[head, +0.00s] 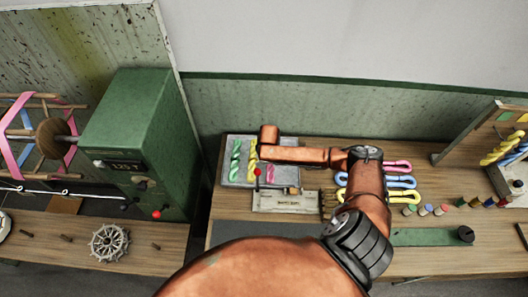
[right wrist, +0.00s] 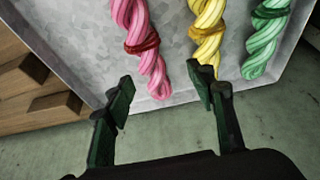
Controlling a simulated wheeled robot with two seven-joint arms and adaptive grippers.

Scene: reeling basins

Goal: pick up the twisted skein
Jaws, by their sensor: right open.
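Three twisted skeins lie side by side on a grey metal tray (head: 229,175): a green skein (head: 235,162), a yellow skein (head: 252,158) and a pink skein (head: 269,174). In the right wrist view the pink skein (right wrist: 141,45), with a dark red tie, is at the left, the yellow skein (right wrist: 207,35) in the middle and the green skein (right wrist: 266,40) at the right. My right gripper (right wrist: 160,88) is open and empty, the pink skein's end showing between its fingertips. I cannot tell its height above the tray. My left gripper is out of view.
Untwisted looped skeins (head: 402,181) and a row of small spools (head: 425,210) lie right of the tray. A rack with yellow and blue twists (head: 503,148) stands far right. A green box with a red knob (head: 130,140) stands left.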

